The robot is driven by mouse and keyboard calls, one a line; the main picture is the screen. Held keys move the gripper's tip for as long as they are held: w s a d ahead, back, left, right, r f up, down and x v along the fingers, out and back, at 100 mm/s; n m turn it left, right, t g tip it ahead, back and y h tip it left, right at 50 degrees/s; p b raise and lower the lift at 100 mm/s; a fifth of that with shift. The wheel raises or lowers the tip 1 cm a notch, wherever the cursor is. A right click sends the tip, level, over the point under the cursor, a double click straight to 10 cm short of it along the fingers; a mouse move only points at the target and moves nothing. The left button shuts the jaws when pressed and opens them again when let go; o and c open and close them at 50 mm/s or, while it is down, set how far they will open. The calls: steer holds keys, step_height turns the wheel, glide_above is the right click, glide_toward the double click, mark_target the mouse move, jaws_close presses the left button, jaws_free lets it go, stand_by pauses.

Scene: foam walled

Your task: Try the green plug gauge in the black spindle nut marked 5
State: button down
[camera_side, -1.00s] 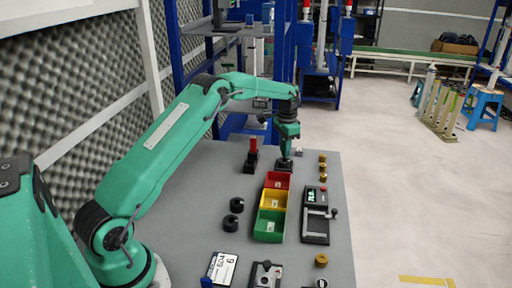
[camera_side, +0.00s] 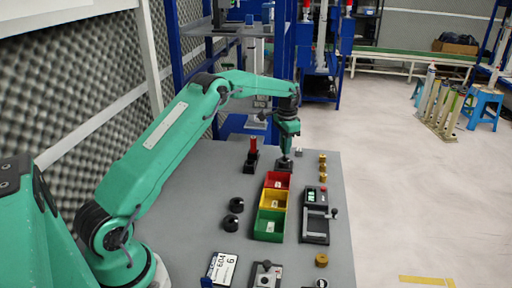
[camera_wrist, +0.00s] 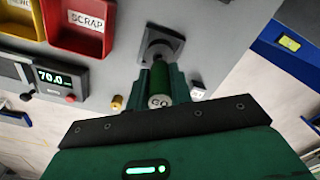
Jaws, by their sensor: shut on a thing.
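My gripper (camera_side: 286,146) is at the far end of the bench, pointing down over a dark square stand (camera_side: 284,164). In the wrist view my gripper (camera_wrist: 161,76) is shut on the green plug gauge (camera_wrist: 159,87), whose near end reads GO. The gauge lines up with the stand (camera_wrist: 161,42) below it; I cannot tell whether its lower end is still inside. Two black spindle nuts, one farther (camera_side: 236,204) and one nearer (camera_side: 230,221), lie on the bench left of the bins. Their marks are too small to read.
A red gauge (camera_side: 253,146) stands in another holder to the left. Red (camera_side: 277,180), yellow (camera_side: 273,199) and green (camera_side: 268,226) bins line the bench middle. A display device (camera_side: 315,222) and brass pieces (camera_side: 322,165) are to the right. A number card (camera_side: 222,268) lies in front.

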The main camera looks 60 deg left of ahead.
steer(key=shift+r, duration=2)
steer(key=shift+s+a, duration=0.1)
